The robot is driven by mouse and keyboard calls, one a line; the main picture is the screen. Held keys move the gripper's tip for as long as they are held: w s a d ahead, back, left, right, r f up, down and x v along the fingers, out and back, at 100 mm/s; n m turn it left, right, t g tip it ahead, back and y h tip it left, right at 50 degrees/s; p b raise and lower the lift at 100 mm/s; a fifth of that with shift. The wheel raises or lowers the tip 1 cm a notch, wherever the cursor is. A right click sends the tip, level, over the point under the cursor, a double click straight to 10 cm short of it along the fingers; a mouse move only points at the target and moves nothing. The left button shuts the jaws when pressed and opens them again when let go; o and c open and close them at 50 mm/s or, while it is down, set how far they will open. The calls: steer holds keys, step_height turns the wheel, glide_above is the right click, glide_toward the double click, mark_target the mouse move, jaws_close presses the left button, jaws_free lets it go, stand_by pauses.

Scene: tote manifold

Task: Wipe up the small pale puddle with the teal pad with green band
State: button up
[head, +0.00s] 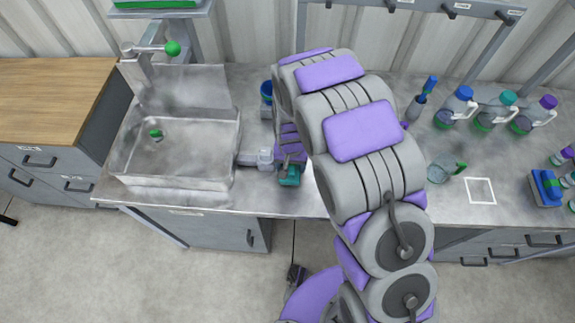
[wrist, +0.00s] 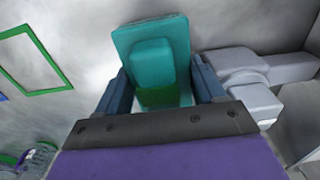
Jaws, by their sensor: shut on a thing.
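My gripper (head: 288,160) is low over the metal counter, just right of the sink. It is shut on the teal pad (wrist: 154,65), which sits between the two blue-grey fingers in the wrist view. A green band (wrist: 160,97) shows on the pad near the fingers. In the head view the teal pad (head: 290,177) shows at the gripper's end, near the counter's front edge. Whether it touches the counter I cannot tell. A bright pale patch (head: 311,192) shows between the pad and my arm; I cannot tell whether it is the puddle. My arm hides part of the counter.
The sink basin (head: 175,150) with its tap is on the left. A grey fitting (head: 255,158) lies close beside my gripper. A blue cup (head: 266,92) stands behind.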

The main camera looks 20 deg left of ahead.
steer(key=shift+d+r, duration=0.1)
steer(key=shift+d, duration=0.35)
steer(key=shift+d+r+p, duration=0.3)
steer(key=shift+r, duration=1.1)
steer(key=shift+a+r+p, duration=0.25)
steer(key=shift+r+p, duration=0.35)
steer(key=shift+r, duration=0.85)
steer(key=shift+d, duration=0.1)
steer(key=shift+d, duration=0.1)
steer(key=shift+r, duration=0.1)
